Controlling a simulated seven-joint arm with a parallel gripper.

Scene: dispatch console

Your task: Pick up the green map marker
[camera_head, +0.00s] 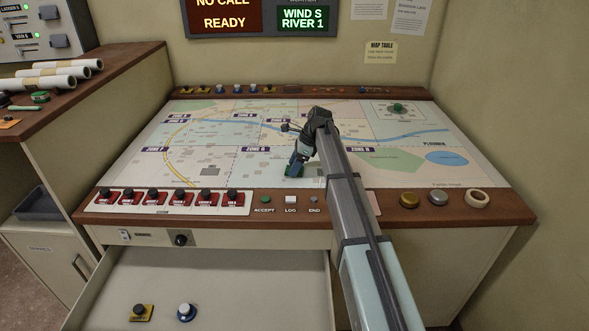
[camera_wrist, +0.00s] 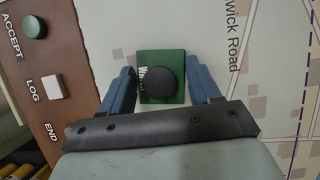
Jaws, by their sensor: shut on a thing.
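The green map marker has a square green base (camera_wrist: 148,93) and a round black knob (camera_wrist: 164,76). In the wrist view it sits between the two blue fingers of my gripper (camera_wrist: 163,80), which is shut on it. In the head view my gripper (camera_head: 295,167) is low over the front middle of the map, below the Zone G label, and only a bit of the marker's green (camera_head: 288,172) shows beside the fingers. I cannot tell whether the marker touches the map.
The map table (camera_head: 130,172) has red switches (camera_head: 154,199) and buttons along its front rail. Another green-topped piece (camera_head: 398,107) stands at the map's back right.

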